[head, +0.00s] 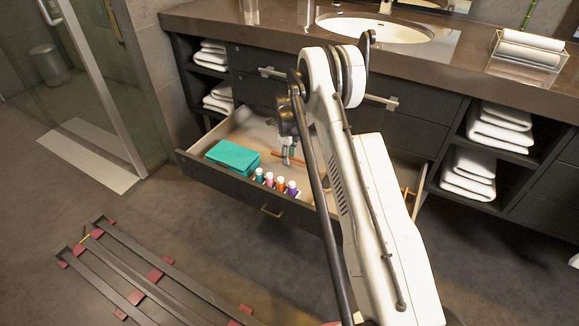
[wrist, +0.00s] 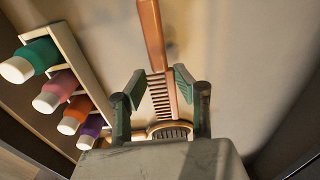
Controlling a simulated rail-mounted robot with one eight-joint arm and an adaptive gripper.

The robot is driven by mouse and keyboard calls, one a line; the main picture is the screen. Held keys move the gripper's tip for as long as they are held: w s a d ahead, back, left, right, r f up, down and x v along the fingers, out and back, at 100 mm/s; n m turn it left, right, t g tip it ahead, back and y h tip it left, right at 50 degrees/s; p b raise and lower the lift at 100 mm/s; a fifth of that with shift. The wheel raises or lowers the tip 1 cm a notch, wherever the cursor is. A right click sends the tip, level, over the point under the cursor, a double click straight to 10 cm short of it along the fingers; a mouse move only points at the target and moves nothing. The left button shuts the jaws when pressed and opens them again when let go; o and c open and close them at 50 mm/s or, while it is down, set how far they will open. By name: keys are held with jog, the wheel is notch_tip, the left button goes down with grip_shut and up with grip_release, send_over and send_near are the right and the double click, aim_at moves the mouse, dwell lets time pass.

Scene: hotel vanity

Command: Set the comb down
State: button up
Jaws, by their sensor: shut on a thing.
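The brown comb (wrist: 152,35) is between the fingers of my gripper (wrist: 160,82) in the wrist view, its handle pointing away and its teeth showing between the fingertips. In the head view my gripper (head: 287,158) reaches down into the open drawer (head: 215,185), with the comb (head: 294,158) showing as a thin brown strip beside it. My gripper is shut on the comb. The comb is low over the drawer floor; I cannot tell whether it touches it. My arm hides part of the drawer.
A teal box (head: 232,155) lies at the drawer's left. Several small bottles (head: 280,184) stand in a rack by the drawer front. A brush (wrist: 172,131) with dark bristles lies near the fingers in the wrist view. Bare drawer floor (wrist: 225,45) shows to the right of the comb.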

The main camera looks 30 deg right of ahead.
aim_at(289, 167)
jog(key=shift+w+d+f, duration=0.15)
jog(key=shift+d+f, duration=0.05)
jog(key=shift+f, duration=0.15)
jog(key=shift+f+b, duration=0.9)
jog(key=shift+f, duration=0.8)
jog(key=shift+f, duration=0.2)
jog(key=o, duration=0.9)
jog(key=shift+o, duration=0.2)
